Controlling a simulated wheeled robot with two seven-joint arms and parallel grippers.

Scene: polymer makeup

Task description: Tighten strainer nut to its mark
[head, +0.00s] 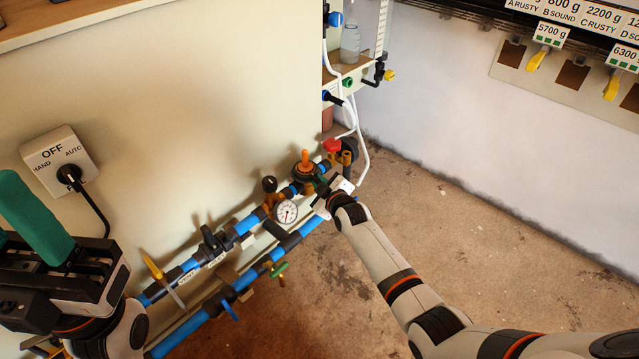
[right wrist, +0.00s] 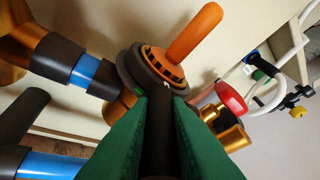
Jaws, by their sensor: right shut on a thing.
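My right gripper (head: 325,187) is at the far right end of the upper blue pipe run. In the right wrist view its green fingers (right wrist: 158,130) are shut on a dark bar (right wrist: 159,125). The bar runs up to a round fitting with a dark ring (right wrist: 140,72) and an orange handle (right wrist: 195,32). A small pale line shows on the ring near the fingertips. I cannot tell for sure which part is the strainer nut. My left gripper (head: 32,222) is at the left edge, away from the pipes; its fingers are partly cut off.
A pressure gauge (head: 286,212) and a yellow lever (head: 153,267) sit along the upper pipe. A lower blue pipe (head: 190,325) runs below. A red knob (head: 332,146) is close beyond my right gripper. A switch box (head: 60,160) is on the wall. The floor at right is clear.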

